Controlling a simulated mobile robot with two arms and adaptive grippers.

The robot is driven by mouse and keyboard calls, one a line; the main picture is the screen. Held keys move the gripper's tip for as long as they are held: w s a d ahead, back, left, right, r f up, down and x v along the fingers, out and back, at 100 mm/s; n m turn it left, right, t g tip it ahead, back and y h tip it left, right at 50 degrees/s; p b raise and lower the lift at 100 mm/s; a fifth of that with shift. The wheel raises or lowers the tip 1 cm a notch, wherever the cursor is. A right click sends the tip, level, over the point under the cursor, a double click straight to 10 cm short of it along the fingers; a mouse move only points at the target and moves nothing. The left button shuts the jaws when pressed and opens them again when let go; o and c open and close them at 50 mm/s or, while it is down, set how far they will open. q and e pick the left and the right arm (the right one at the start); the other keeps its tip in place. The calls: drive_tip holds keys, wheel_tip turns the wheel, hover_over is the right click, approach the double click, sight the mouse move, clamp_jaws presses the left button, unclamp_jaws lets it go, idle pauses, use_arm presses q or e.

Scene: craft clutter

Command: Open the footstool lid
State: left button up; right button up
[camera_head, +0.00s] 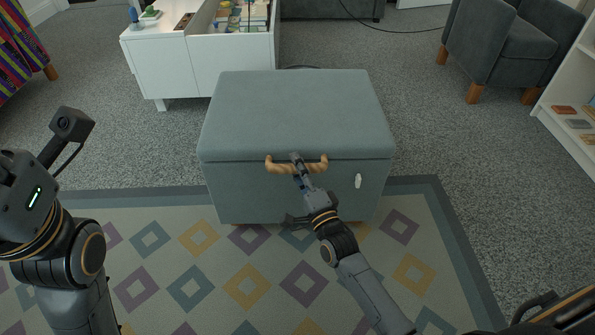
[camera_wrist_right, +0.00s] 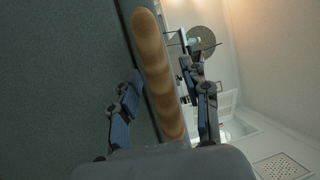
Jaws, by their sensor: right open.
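The footstool (camera_head: 300,120) is a grey-green upholstered box with a padded lid, which lies shut. A tan, twisted handle (camera_head: 316,165) is on the front edge of the lid. My right gripper (camera_head: 299,168) is at the middle of this handle. In the right wrist view, the handle (camera_wrist_right: 154,62) runs between the two open fingers of the gripper (camera_wrist_right: 165,97), one on each side. I cannot tell whether either finger touches it. My left arm stands at the left of the head view, and its fingers are not visible.
A patterned rug (camera_head: 205,283) lies in front of the footstool. A white cabinet (camera_head: 200,65) with an open top stands behind left, a grey armchair (camera_head: 520,45) behind right. A white shelf (camera_head: 565,125) is at the right edge. Carpet beside the footstool is clear.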

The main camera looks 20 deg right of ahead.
clamp_jaws()
drive_tip(key=shift+r, duration=0.15)
